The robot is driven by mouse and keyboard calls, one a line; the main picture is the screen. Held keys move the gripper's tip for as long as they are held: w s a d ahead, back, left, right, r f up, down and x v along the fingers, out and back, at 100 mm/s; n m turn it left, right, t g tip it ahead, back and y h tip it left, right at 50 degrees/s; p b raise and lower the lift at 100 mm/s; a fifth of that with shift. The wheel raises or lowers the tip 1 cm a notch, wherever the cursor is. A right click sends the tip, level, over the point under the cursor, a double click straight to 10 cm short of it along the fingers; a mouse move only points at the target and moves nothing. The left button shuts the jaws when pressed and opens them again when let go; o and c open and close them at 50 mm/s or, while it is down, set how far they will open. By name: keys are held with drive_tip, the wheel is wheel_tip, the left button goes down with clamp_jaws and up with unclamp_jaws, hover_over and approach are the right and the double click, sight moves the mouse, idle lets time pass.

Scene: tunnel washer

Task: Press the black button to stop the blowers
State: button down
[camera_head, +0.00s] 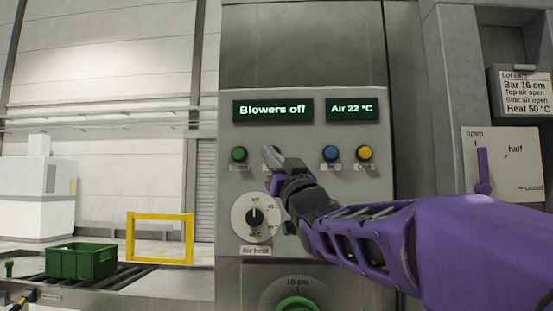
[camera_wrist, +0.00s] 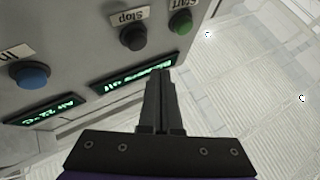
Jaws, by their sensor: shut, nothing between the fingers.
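The black button (camera_wrist: 133,38), labelled "Stop", shows in the wrist view on the grey panel (camera_head: 305,110). In the head view my gripper's tip hides most of it. My gripper (camera_head: 269,152) is shut and empty, its fingertips in front of the panel beside the button. In the wrist view the fingertips (camera_wrist: 161,74) overlap the blower display (camera_wrist: 133,79) and show apart from the button. The blower display (camera_head: 273,110) reads "Blowers off" in the head view.
The green "Start" button (camera_wrist: 181,22) is beside the black one. A blue button (camera_head: 330,154) and a yellow button (camera_head: 365,153) are to the right. An "Air heat" dial (camera_head: 254,217) is below. The air display (camera_head: 352,110) reads 22 °C. A purple lever (camera_head: 483,170) is at right.

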drive_tip(key=shift+s+r, duration=0.1)
drive_tip(key=shift+s, duration=0.95)
